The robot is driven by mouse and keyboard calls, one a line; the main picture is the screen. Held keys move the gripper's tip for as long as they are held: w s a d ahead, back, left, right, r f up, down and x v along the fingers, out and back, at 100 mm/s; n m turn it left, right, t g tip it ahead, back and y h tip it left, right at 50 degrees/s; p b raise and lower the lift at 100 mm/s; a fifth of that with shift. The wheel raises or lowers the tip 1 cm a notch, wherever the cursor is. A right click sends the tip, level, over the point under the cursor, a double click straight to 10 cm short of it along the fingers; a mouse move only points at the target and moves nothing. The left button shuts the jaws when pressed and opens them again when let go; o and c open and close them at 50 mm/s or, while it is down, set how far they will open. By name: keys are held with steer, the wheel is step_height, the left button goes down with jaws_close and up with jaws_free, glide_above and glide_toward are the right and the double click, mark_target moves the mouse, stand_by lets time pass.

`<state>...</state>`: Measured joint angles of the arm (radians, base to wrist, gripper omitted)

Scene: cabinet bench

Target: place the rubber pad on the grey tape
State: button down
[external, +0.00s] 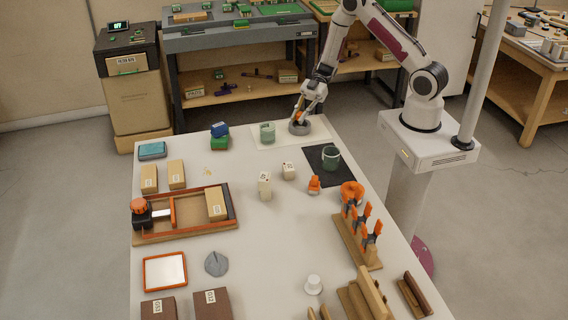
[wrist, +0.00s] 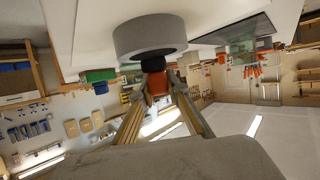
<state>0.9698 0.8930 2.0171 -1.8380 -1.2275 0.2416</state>
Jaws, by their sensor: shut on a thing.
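The grey tape (external: 300,128) is a thick grey ring lying near the far right corner of the table. It also shows large at the top of the wrist view (wrist: 150,36). My gripper (wrist: 157,86) is shut on a small orange and black piece (wrist: 158,83), which appears to be the rubber pad. In the external view my gripper (external: 300,117) is pointed down directly over the tape. The black end of the piece faces the tape and meets its outline in the wrist view. I cannot tell whether they touch.
A pale green cup (external: 267,132) stands left of the tape. A dark green cup (external: 331,157) on a black mat (external: 313,153) stands nearer the front. Blue and green blocks (external: 219,142) lie farther left. An orange clamp rack (external: 357,240) stands along the right side.

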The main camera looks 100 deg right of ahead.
steer(key=shift+f, duration=0.25)
steer(key=c, duration=2)
jaws_free()
steer(key=shift+o, duration=0.2)
steer(key=shift+r, duration=0.15)
steer(key=shift+s+d+r, duration=0.1)
steer(key=shift+d, duration=0.05)
steer(key=v, duration=1.1)
steer(key=shift+s+d, duration=0.2)
steer(key=shift+s, duration=0.1)
